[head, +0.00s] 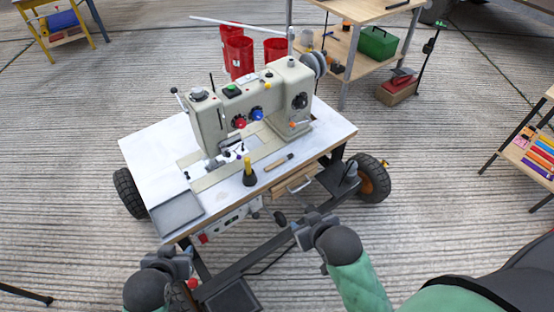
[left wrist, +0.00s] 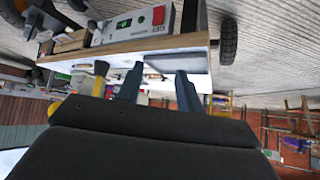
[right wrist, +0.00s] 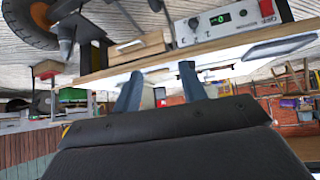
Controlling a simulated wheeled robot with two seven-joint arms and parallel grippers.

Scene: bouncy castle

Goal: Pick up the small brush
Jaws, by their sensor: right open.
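A beige sewing machine (head: 240,105) stands on the table behind the brush. A drawer with a handle (head: 298,183) and a control box (right wrist: 228,20) hang under the front edge. Red bins (head: 240,55) and a wooden workbench (head: 365,10) stand behind. The tabletop's left part is clear.

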